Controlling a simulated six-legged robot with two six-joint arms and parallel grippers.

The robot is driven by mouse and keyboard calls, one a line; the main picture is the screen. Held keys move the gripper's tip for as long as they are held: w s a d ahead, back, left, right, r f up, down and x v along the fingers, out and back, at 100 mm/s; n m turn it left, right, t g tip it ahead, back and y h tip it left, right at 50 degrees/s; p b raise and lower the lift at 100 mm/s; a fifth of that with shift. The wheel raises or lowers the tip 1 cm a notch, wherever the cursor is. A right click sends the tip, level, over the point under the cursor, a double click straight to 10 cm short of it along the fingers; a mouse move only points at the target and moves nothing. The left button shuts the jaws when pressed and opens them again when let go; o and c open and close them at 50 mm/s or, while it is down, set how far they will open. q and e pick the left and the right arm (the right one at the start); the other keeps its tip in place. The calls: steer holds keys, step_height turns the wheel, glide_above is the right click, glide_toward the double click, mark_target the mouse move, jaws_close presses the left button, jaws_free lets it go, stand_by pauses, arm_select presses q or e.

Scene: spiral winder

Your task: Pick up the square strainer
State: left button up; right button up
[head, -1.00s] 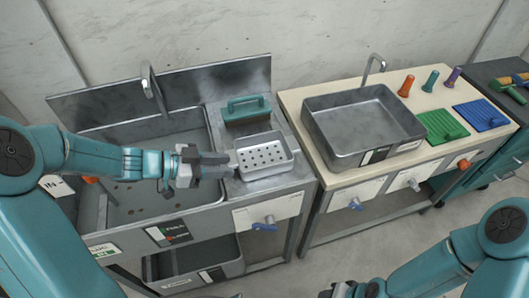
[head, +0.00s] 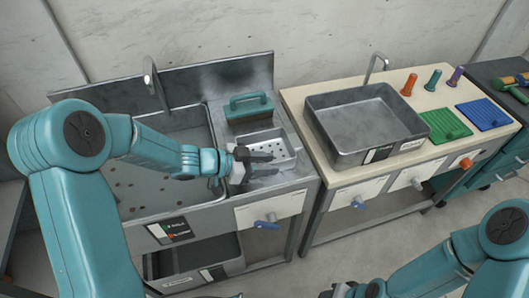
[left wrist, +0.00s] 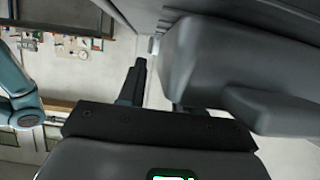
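The square strainer (head: 272,138) is a light metal tray with holes, on the counter right of the left sink. My left gripper (head: 276,164) is at its front left side in the head view, covering part of it. Its fingers look parted, one over the strainer and one nearer the front; whether they touch it is not clear. One dark finger shows in the left wrist view (left wrist: 136,80), beside a large grey shape I cannot identify. My right gripper (head: 345,291) is only partly in view at the bottom edge, its fingers unclear.
A green-handled block (head: 249,108) stands just behind the strainer. The left sink (head: 130,190) has a tall faucet. A grey basin (head: 366,125) sits on the beige counter to the right, with green (head: 444,126) and blue mats (head: 484,115) beyond it.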

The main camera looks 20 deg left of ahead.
arm_select(q)
steer(key=shift+w, duration=0.1)
jaws_close()
steer(key=shift+r, duration=0.1)
